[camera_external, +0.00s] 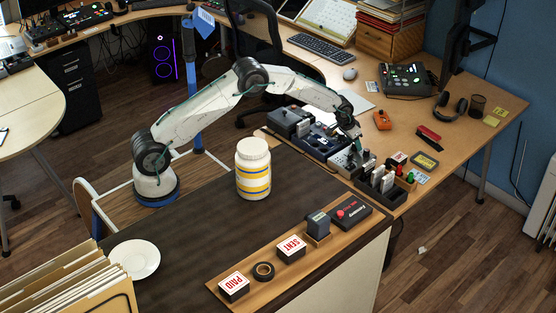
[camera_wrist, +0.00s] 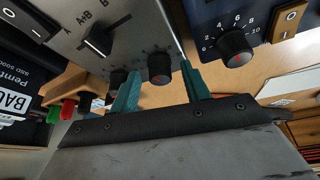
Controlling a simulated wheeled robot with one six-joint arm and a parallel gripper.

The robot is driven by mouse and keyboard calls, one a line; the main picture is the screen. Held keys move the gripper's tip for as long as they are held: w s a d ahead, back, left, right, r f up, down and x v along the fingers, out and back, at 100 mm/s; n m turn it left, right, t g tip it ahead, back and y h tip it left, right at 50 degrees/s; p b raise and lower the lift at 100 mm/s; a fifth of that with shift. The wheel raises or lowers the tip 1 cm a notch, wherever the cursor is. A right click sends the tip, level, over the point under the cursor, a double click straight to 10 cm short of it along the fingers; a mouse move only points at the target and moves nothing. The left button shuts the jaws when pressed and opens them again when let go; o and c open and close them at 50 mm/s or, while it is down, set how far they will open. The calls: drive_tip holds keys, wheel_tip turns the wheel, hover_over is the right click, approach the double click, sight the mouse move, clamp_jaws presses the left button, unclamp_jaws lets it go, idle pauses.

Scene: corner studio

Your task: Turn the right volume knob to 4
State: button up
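In the wrist view, a grey panel (camera_wrist: 128,42) carries a selector marked A, A+B and B (camera_wrist: 98,41) and two black knobs with dial marks. The right knob (camera_wrist: 160,69) has a reddish mark on its face; its setting is not legible. The left knob (camera_wrist: 117,79) is partly hidden behind a finger. My gripper (camera_wrist: 158,70) is open, with one teal finger on each side of the right knob and gaps between. I cannot tell how far the fingers reach around it. In the external view, my gripper (camera_external: 357,135) is over the grey box (camera_external: 346,163) on the desk.
A dark blue box (camera_wrist: 213,14) with a numbered knob (camera_wrist: 236,47) stands close on the right. Black boxes and red and green items (camera_wrist: 60,111) crowd the left. In the external view, a white jar (camera_external: 253,170) stands on the near dark desk.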

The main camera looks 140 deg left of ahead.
drive_tip(key=v, duration=0.7)
drive_tip(key=shift+d+r, duration=0.2)
drive_tip(key=shift+r, duration=0.15)
drive_tip(key=shift+s, duration=0.1)
